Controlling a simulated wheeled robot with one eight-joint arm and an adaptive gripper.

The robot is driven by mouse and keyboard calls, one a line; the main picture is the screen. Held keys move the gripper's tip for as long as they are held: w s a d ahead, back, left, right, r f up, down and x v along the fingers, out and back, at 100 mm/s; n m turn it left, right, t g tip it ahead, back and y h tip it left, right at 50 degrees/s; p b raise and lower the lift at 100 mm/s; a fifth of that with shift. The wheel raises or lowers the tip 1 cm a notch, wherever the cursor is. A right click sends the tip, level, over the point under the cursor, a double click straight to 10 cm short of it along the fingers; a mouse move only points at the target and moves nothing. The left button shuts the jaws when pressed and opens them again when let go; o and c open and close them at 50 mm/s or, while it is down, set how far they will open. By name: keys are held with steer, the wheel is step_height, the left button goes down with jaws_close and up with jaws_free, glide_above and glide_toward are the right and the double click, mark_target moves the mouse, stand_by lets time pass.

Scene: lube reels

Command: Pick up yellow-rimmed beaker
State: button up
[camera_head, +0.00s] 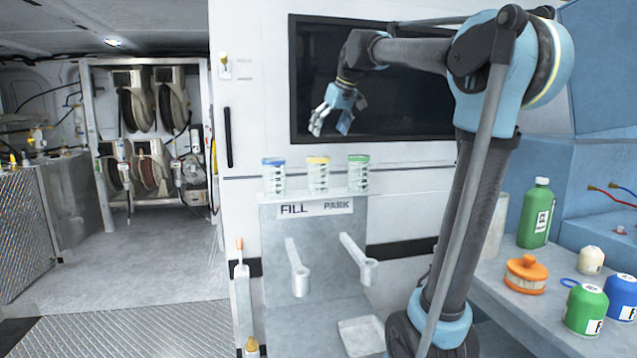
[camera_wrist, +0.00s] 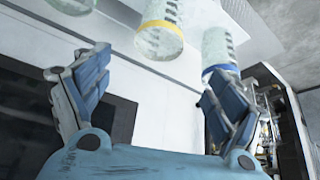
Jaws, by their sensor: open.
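The yellow-rimmed beaker (camera_head: 318,176) stands upright in the middle of three beakers on a narrow shelf, in the head view. A blue-rimmed beaker (camera_head: 274,177) stands to its left and a green-rimmed beaker (camera_head: 358,175) to its right. My gripper (camera_head: 331,121) is open and empty, above the beakers and in front of the dark screen. In the wrist view, the yellow-rimmed beaker (camera_wrist: 160,32) shows at the top, beyond the gap between my spread fingers (camera_wrist: 155,100), apart from them. The blue-rimmed beaker (camera_wrist: 218,50) is to its right there. The green-rimmed one is partly cut off.
The shelf (camera_head: 300,196) sits above a panel with FILL and PARK labels and two holders (camera_head: 296,268). A dark screen (camera_head: 400,100) is behind my arm. A side counter (camera_head: 540,318) holds a green bottle (camera_head: 537,214) and several containers. The left floor is open.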

mark_target(315, 168)
steer(key=x, duration=1.7)
steer(key=shift+w+d, duration=0.15)
steer(key=c, duration=1.2)
